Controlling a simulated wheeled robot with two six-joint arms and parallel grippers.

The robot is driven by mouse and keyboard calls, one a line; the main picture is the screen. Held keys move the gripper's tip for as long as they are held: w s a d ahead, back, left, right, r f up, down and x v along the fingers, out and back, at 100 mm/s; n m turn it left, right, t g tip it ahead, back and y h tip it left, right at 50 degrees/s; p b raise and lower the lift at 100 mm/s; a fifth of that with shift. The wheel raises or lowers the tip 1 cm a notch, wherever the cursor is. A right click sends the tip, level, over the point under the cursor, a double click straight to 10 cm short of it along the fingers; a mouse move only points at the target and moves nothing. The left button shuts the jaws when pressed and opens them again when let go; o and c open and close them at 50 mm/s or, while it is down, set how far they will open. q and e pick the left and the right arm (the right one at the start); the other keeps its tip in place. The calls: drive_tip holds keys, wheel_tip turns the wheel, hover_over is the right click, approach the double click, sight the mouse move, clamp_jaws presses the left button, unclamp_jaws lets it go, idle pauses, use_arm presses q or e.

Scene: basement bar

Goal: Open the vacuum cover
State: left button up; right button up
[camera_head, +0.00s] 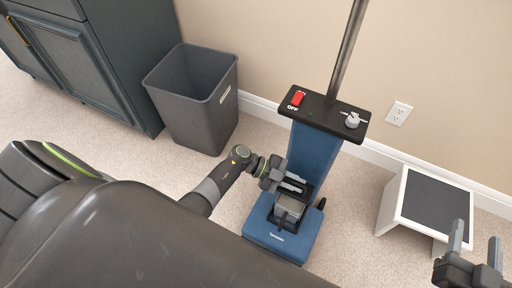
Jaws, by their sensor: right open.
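The vacuum (315,155) is a blue upright cleaner standing on the carpet. Its black top panel (325,110) carries a red ON/OFF switch and a grey knob, with a metal pole rising from it. Low at the front, above the blue base (282,236), is a grey box-like part in a dark frame (289,209); I cannot tell whether this is the cover. My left gripper (296,184) is right at the vacuum's lower front, just above this part. Its finger gap and any contact are unclear. My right gripper (474,242) is open and empty at the lower right, away from the vacuum.
A grey bin (192,105) stands left of the vacuum, beside a dark cabinet (85,65). A white step stool with a dark top (436,203) is to the right. The wall with an outlet (398,114) is behind. Carpet is clear between vacuum and stool.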

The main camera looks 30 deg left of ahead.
use_arm(q)
drive_tip(key=p+v, duration=0.3)
drive_tip(key=v, duration=1.4)
use_arm(e)
drive_tip(key=s+a+f+g+y, duration=0.1)
drive_tip(key=s+a+f+g, duration=0.1)
drive_tip(key=s+f+g, duration=0.4)
drive_tip(key=s+a+f+g+y, duration=0.1)
drive_tip(key=s+f+g+y, duration=0.1)
drive_tip(key=s+f+g, duration=0.4)
wheel_tip(320, 180, down, 4)
drive_tip(key=shift+s+a+r+g, duration=0.2)
drive_tip(key=shift+s+a+g, duration=0.2)
drive_tip(key=shift+s, duration=0.6)
use_arm(q)
drive_tip(key=shift+o, duration=0.3)
